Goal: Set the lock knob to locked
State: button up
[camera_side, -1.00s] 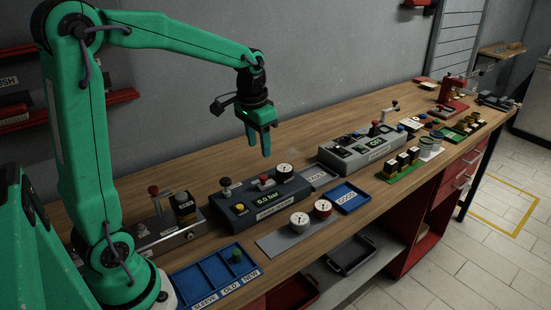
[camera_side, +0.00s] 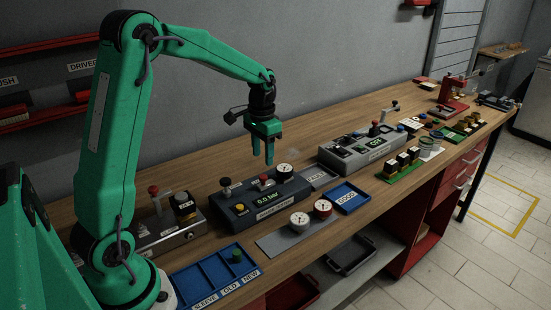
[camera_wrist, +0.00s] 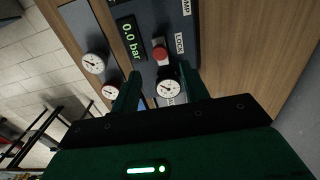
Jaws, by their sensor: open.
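The dark blue test box (camera_side: 250,205) with a green "0.0 bar" display stands mid-bench. Its lock knob (camera_side: 264,178) is small and red, between a black-topped knob and a round white gauge (camera_side: 285,170). In the wrist view the red knob (camera_wrist: 160,53) lies beside a "LOCK" label (camera_wrist: 179,44); I cannot tell its set position. My gripper (camera_side: 263,160) is open and empty, pointing down above the box, apart from the knob. In the wrist view the gauge (camera_wrist: 168,89) shows between my fingers, and the knob lies beyond the fingertips.
Two loose gauges (camera_side: 300,221) rest on a grey plate in front of the box. A blue tray (camera_side: 220,274) lies front left, another blue tray (camera_side: 348,198) to the right. A grey box (camera_side: 360,150) with a green display stands farther right. A fitting with a black cap (camera_side: 183,205) stands left.

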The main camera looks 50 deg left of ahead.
aim_at(263, 176)
jog(key=shift+f, duration=3.2)
grip_shut()
